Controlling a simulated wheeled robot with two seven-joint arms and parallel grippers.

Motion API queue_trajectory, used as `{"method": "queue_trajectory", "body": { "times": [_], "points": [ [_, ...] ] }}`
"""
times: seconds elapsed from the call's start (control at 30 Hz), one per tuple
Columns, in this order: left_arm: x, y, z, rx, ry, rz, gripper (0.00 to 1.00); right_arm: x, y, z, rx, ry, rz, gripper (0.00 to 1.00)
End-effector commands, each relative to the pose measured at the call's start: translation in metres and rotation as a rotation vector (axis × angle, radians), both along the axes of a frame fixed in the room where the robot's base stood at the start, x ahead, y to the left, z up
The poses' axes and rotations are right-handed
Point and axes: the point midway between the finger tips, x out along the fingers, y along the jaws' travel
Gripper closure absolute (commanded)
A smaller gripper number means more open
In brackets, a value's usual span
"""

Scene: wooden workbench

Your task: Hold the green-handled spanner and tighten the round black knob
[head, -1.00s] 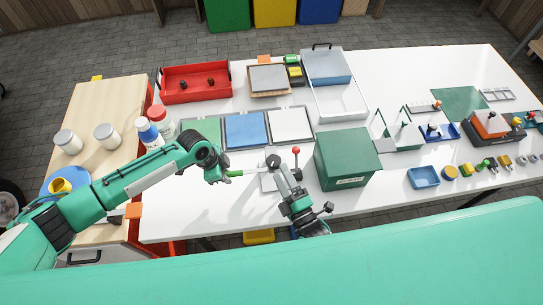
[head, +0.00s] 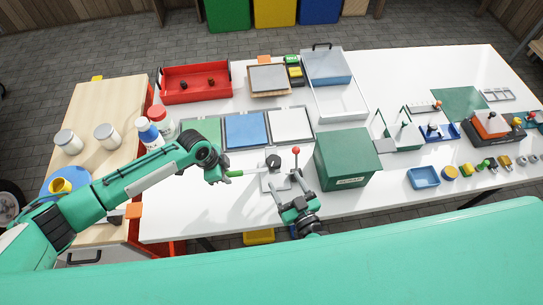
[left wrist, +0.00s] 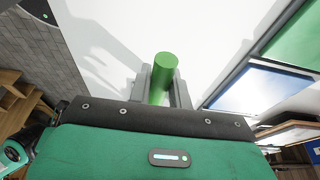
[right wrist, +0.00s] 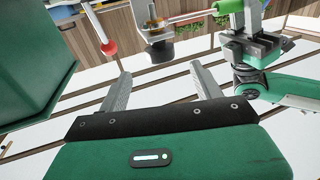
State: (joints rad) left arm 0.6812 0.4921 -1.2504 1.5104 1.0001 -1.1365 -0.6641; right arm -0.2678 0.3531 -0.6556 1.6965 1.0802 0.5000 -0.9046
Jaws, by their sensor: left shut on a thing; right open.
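My left gripper (head: 224,176) is shut on the green handle of the spanner (head: 235,173); the handle end also shows between its fingers in the left wrist view (left wrist: 160,80). The spanner's thin shaft points right toward the round black knob (head: 273,161), on a small grey fixture on the white bench. In the right wrist view, the knob (right wrist: 160,51) and shaft (right wrist: 195,16) show at the top. How the spanner's far end meets the fixture is unclear. My right gripper (head: 285,181) is open and empty, in front of the knob and apart from it.
A red-balled lever (head: 296,151) stands just right of the knob. A large green box (head: 346,158) stands close on the right of my right gripper. Coloured panels (head: 246,129) lie behind. The bench in front of the spanner is clear.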

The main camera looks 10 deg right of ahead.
Motion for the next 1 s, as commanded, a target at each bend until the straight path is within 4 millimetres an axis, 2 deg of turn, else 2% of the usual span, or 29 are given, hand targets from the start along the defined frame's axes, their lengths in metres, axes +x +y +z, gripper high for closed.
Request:
{"method": "queue_trajectory", "body": {
  "times": [0.3, 0.5, 0.7, 1.0],
  "points": [
    [0.000, 0.000, 0.000, 0.000, 0.000, -0.001, 0.97, 0.058, 0.017, 0.001, -0.003, -0.005, 0.000, 0.33],
    [0.000, 0.000, 0.000, 0.000, 0.000, 0.000, 0.97, 0.086, 0.026, 0.001, -0.003, -0.004, 0.000, 0.33],
    [0.000, 0.000, 0.000, 0.000, 0.000, 0.000, 0.97, 0.100, 0.030, 0.001, -0.004, -0.004, 0.000, 0.33],
    [0.000, 0.000, 0.000, 0.000, 0.000, 0.000, 0.97, 0.102, 0.030, 0.001, -0.004, -0.003, 0.000, 0.33]
  ]
}}
